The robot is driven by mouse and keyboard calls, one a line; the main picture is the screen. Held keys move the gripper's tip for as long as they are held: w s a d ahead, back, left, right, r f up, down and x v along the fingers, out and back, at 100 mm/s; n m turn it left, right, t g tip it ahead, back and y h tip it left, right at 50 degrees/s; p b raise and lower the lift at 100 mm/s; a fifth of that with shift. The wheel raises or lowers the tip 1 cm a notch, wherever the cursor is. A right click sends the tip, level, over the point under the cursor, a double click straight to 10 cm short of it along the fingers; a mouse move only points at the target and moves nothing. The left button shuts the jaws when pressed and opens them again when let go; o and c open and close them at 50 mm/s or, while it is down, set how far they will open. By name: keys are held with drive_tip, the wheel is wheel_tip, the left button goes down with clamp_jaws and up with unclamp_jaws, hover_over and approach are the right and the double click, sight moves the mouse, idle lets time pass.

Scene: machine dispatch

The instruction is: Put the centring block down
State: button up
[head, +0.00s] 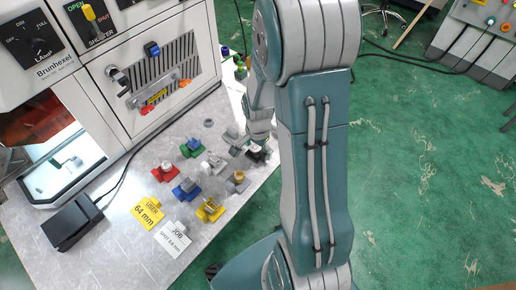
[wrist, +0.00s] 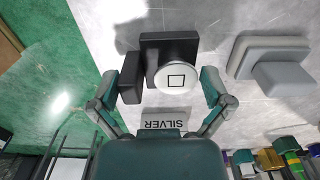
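In the wrist view a pale round piece with a square outline on its top (wrist: 177,77) sits at a black stepped block (wrist: 170,47); I take the round piece for the centring block but cannot be sure. My gripper (wrist: 162,84) is open, with one finger on each side of the round piece and visible gaps between. The left finger is close to the black block's lower part. A tag reading SILVER (wrist: 166,119) lies just below the piece. In the head view my gripper (head: 258,128) is low over the table's right side, above the black block (head: 257,155); my arm hides part of this area.
Several coloured holders stand close by on the table, among them red (head: 166,171), blue (head: 186,190), green (head: 191,149) and yellow (head: 210,209). A grey block (wrist: 278,62) is to the right in the wrist view. The lamp machine (head: 125,70) stands behind.

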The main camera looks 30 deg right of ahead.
sight(258, 150)
wheel_tip(258, 150, up, 12)
drive_tip(key=f, duration=0.1)
drive_tip(key=s+a+r+n+t, duration=0.2)
drive_tip(key=s+a+r+n, duration=0.3)
drive_tip(key=s+r+n, duration=0.1)
drive_tip(key=s+a+r+n+t, duration=0.3)
drive_tip(key=s+a+r+n, duration=0.3)
drive_tip(key=r+n, duration=0.2)
wheel_tip(258, 150, up, 2)
drive_tip(key=shift+s+t, duration=0.3)
